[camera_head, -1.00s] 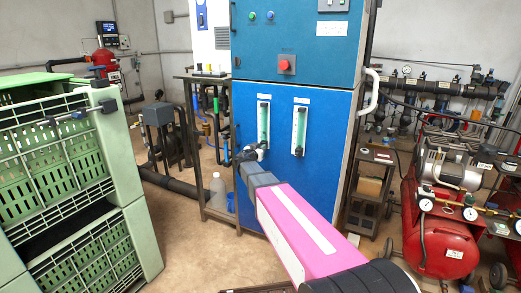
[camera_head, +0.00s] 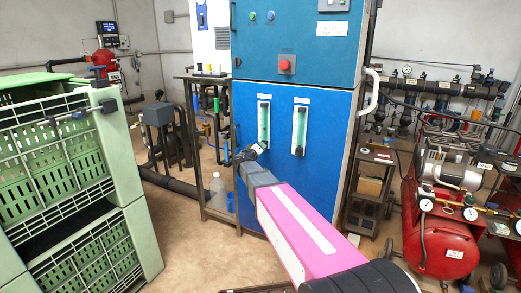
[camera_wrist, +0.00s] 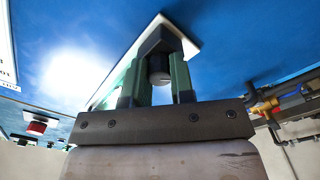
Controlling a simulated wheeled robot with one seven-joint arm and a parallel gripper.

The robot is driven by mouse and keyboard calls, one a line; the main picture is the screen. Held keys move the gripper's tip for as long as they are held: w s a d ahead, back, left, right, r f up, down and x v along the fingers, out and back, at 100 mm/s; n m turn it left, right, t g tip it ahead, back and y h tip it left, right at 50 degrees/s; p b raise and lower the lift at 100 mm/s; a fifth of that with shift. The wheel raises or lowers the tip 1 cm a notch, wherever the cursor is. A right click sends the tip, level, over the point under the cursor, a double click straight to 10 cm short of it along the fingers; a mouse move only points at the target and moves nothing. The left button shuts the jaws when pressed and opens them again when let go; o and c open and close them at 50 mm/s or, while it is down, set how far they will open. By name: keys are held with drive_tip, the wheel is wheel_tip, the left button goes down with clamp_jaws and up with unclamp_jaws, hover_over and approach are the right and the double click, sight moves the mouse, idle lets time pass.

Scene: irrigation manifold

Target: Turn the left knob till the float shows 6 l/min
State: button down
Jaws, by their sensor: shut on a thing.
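The left flowmeter (camera_head: 264,119), a pale upright body with a green tube, is on the blue cabinet front in the head view. The right flowmeter (camera_head: 299,131) stands beside it. My gripper (camera_head: 251,151) is at the lower end of the left flowmeter and hides its knob there. In the wrist view my gripper (camera_wrist: 160,82) has its two fingers shut on the dark round left knob (camera_wrist: 158,71), at the base of the pale flowmeter body (camera_wrist: 108,87). The float and the scale marks are too small to read.
A red push button (camera_head: 287,65) sits above the flowmeters on the blue cabinet (camera_head: 308,85). Green crates (camera_head: 128,180) stand at the left. A red compressor (camera_head: 440,240) stands at the right. A bottle (camera_head: 218,190) stands on the rack left of the cabinet.

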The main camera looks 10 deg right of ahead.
drive_tip(key=shift+n, duration=3.9)
drive_tip(key=shift+f+n, duration=0.1)
drive_tip(key=shift+n, duration=0.2)
drive_tip(key=c, duration=1)
unclamp_jaws()
drive_tip(key=shift+a, duration=0.1)
drive_tip(key=v, duration=1)
drive_tip(key=shift+s+a, duration=0.2)
drive_tip(key=shift+s, duration=0.15)
